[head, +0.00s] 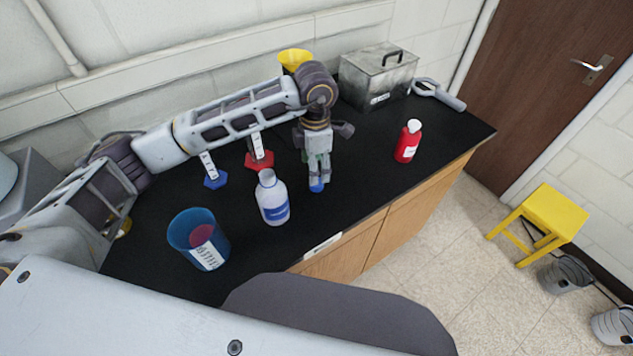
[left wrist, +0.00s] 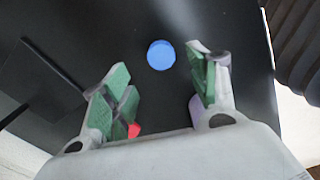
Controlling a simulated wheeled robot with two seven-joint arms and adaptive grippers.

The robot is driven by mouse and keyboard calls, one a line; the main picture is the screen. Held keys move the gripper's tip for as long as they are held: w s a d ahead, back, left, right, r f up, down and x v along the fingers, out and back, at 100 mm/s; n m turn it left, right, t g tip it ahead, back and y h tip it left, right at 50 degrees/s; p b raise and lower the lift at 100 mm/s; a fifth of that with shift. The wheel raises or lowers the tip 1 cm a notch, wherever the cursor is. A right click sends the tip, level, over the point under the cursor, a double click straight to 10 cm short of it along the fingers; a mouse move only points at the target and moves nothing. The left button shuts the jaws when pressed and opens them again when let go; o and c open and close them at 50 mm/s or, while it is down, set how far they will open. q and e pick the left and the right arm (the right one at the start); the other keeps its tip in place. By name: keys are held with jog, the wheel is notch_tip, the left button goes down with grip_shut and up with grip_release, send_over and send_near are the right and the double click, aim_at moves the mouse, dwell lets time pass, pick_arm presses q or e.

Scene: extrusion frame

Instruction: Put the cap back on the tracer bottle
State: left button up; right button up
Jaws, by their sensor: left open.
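The white bottle (head: 273,207) with a blue label stands upright on the black bench, and no cap shows on its neck. I take it as the tracer bottle; its label is too small to read. A blue cap (head: 317,187) lies on the bench to its right. It also shows as a round blue disc in the left wrist view (left wrist: 161,55). My left gripper (head: 319,170) points down over the cap. Its green-padded fingers are open, one to each side of the cap in the left wrist view, with nothing held. My right gripper is not in view.
A red bottle (head: 408,142) with a white cap stands to the right. A blue cup (head: 186,240) stands front left. Blue (head: 215,181) and red (head: 259,162) bases with white tags and a metal box (head: 378,76) are further back. Bare bench lies right of the cap.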

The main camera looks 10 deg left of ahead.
pick_arm(q)
jog(key=shift+f, duration=0.35)
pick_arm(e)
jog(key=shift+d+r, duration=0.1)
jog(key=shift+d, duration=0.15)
pick_arm(q)
jog(key=shift+f, duration=0.15)
jog(key=shift+f, duration=0.2)
jog(key=shift+s+f+p, duration=0.2)
jog(key=shift+f+p, duration=0.5)
jog(key=shift+f, duration=1.55)
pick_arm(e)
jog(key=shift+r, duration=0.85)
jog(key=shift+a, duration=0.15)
